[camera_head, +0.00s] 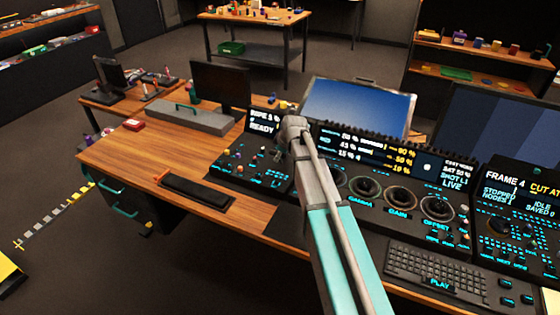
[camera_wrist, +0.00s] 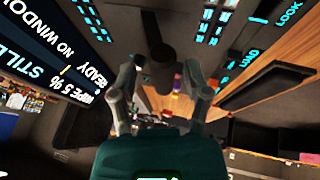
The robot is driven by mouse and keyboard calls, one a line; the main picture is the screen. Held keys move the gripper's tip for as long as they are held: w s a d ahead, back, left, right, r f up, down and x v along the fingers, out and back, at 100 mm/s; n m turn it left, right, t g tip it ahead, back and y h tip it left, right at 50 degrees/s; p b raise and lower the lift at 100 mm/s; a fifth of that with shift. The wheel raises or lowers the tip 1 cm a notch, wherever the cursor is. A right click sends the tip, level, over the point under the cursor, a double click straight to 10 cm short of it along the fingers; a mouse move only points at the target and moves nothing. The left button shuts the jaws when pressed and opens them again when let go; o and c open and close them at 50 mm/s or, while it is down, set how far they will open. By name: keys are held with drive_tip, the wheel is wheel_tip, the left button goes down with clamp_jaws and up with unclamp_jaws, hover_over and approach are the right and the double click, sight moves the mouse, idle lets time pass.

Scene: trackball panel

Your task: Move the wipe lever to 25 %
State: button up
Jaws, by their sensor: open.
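The wipe panel (camera_head: 240,165) is a dark console left of centre in the head view. Its screen (camera_head: 263,121) shows a wipe figure and "READY"; in the wrist view the screen (camera_wrist: 60,75) reads "WIPE 5 %". A dark cylindrical knob (camera_wrist: 161,66), apparently the wipe lever's handle, stands between the fingers of my gripper (camera_wrist: 164,68) in the wrist view. The fingers are open on either side of it; I cannot tell whether either touches it. In the head view my arm hides part of the panel, and the lever cannot be made out.
To the right of the wipe panel is a console with large trackballs (camera_head: 364,186). A keyboard (camera_head: 438,264) lies in front of it. A dark padded wrist rest (camera_head: 197,188) lies on the wooden desk (camera_head: 135,160) at left, where some desk surface is clear.

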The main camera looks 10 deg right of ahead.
drive_tip(key=shift+b+x, duration=0.9)
drive_tip(key=shift+x, duration=0.45)
drive_tip(key=shift+c, duration=0.3)
